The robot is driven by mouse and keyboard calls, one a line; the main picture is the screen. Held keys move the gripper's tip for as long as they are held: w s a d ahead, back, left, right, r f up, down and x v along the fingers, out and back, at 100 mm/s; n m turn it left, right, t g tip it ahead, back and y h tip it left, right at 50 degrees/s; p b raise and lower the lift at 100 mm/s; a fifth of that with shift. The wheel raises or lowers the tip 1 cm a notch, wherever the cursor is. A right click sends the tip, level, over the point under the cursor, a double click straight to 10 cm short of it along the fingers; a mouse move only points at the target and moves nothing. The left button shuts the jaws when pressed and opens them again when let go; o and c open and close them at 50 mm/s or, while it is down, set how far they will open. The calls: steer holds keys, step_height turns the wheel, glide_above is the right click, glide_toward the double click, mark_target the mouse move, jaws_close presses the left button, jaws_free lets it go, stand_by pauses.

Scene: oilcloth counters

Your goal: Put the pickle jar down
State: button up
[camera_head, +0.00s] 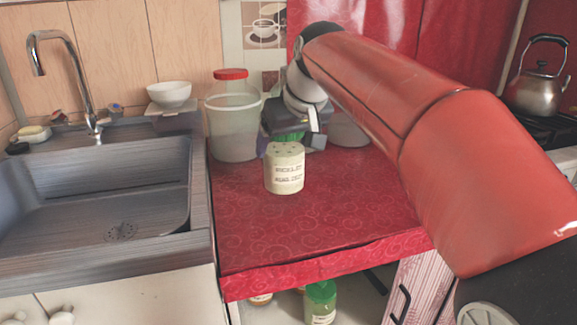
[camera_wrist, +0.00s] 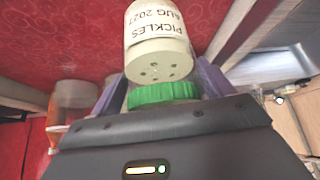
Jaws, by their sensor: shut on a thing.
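My gripper (camera_head: 289,131) points down over the red counter and is shut on the pickle jar by its ribbed green lid (camera_wrist: 163,95). The green also shows below my gripper in the head view (camera_head: 290,137). The jar's body is hidden behind a cream canister, so I cannot tell whether its base touches the counter. The cream canister (camera_head: 284,172) stands upright on the counter, just in front of the lid. It has a holed top and a label reading PICKLES, AUG 2027. It also shows in the wrist view (camera_wrist: 158,50), close to the lid.
The sink (camera_head: 110,190) is at the left. The red counter (camera_head: 330,215) is free in front.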

mark_target(286, 160)
steer(key=shift+w+f, duration=0.1)
steer(key=shift+f, duration=0.25)
step_height(286, 160, down, 3)
steer(key=b, duration=0.2)
steer(key=shift+f+b, duration=0.1)
steer(key=shift+b, duration=0.25)
steer(key=shift+f, duration=0.2)
steer(key=o, duration=1.5)
steer(key=shift+o, duration=0.2)
